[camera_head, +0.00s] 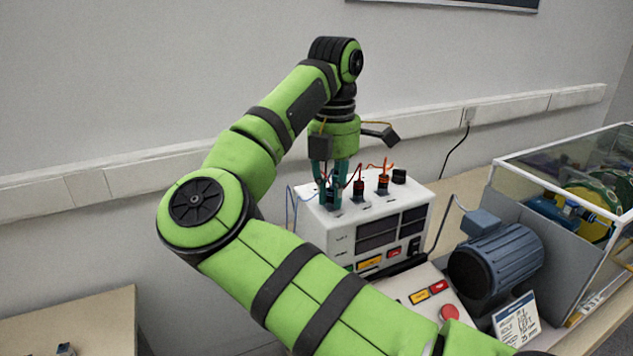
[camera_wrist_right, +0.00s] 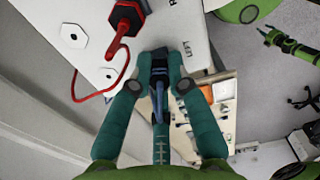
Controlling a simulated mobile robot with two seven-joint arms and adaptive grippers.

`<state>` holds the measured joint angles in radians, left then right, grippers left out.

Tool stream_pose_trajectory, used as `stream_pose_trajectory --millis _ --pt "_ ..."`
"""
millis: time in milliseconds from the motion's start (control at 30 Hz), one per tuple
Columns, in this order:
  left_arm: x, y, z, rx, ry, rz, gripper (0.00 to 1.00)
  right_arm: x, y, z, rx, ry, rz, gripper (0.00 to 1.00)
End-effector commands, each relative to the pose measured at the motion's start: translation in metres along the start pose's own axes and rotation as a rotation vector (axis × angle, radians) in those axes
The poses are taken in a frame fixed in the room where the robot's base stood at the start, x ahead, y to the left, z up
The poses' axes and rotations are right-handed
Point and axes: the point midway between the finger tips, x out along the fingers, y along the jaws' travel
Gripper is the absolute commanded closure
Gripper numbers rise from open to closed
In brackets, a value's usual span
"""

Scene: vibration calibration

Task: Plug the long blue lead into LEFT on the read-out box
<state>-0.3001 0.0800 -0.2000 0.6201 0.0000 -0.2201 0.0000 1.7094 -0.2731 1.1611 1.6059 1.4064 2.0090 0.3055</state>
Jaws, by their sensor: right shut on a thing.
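The read-out box (camera_head: 345,235) is a pale box with dark displays on its front and sockets on top. My right gripper (camera_head: 330,188) points down at the left end of its top. In the right wrist view, my right gripper (camera_wrist_right: 163,75) is shut on the dark blue plug of the long blue lead (camera_wrist_right: 158,105). The plug is at the box's top beside a printed label (camera_wrist_right: 187,50) that seems to read LEFT. The fingers hide the plug's tip, so I cannot tell whether it is seated. A small green gripper (camera_wrist_right: 268,37), probably my left, shows at the upper right.
A dark red plug (camera_head: 358,188) and an orange-red plug (camera_head: 383,182) stand on the box top, beside a black knob (camera_head: 399,176). A blue-grey motor (camera_head: 495,258) and a clear-sided case (camera_head: 570,165) stand to the right. A red button (camera_head: 449,312) is in front.

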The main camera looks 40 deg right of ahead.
Motion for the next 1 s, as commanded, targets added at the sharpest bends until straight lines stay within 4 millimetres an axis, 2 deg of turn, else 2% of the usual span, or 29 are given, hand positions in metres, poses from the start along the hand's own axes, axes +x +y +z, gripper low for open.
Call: stream_pose_trajectory --millis 133,367,400,467,833,1000 --pt "-0.0026 0.0 -0.0003 0.0 0.0 0.0 0.5 -0.0005 -0.0004 0.0001 0.126 0.001 -0.001 1.0" --pt "-0.0023 0.0001 -0.0003 0.0 0.0 0.0 0.5 -0.0001 -0.0003 0.0 0.15 0.0 0.0 1.0" --pt "-0.0023 0.0001 -0.0003 0.0 0.0 0.0 0.5 -0.0001 -0.0003 0.0 0.149 0.0 0.0 0.78" --pt "-0.0023 0.0001 -0.0003 0.0 0.0 0.0 0.5 -0.0001 -0.0003 0.0 0.148 0.0 0.0 0.54" --pt "-0.003 0.0001 -0.0005 0.0 0.0 0.0 0.5 -0.0009 -0.0001 0.0 0.146 0.0 0.0 0.54" --pt "-0.0085 0.0 -0.001 0.0 0.0 0.0 0.5 -0.0075 0.0 -0.0001 0.146 0.0 0.0 0.54"
